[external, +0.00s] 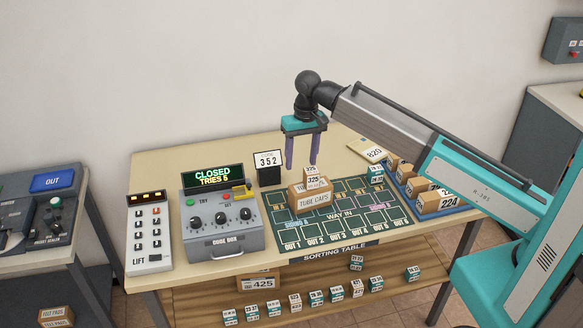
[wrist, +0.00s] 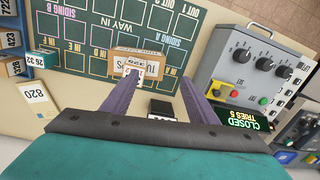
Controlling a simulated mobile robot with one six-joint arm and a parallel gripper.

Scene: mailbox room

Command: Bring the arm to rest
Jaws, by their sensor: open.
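My gripper (external: 303,151) is open and empty above the back of the sorting table, with its two purple fingers pointing down. In the wrist view my gripper (wrist: 165,88) shows its fingers spread apart. A brown box marked TUBE CAPS (external: 312,199) stands on the green mat below and in front of the fingers, with a small box marked 325 (external: 311,173) at its top. The brown box also shows in the wrist view (wrist: 150,67), beyond the fingertips. My arm reaches in from the right, raised over the table.
A grey code box (external: 222,222) reading CLOSED, TRIES 5 and a lift panel (external: 149,240) stand at the left. A 352 sign (external: 268,167) stands close to the fingers. A blue tray (external: 452,209) with boxes lies at the right. The air above the gripper is clear.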

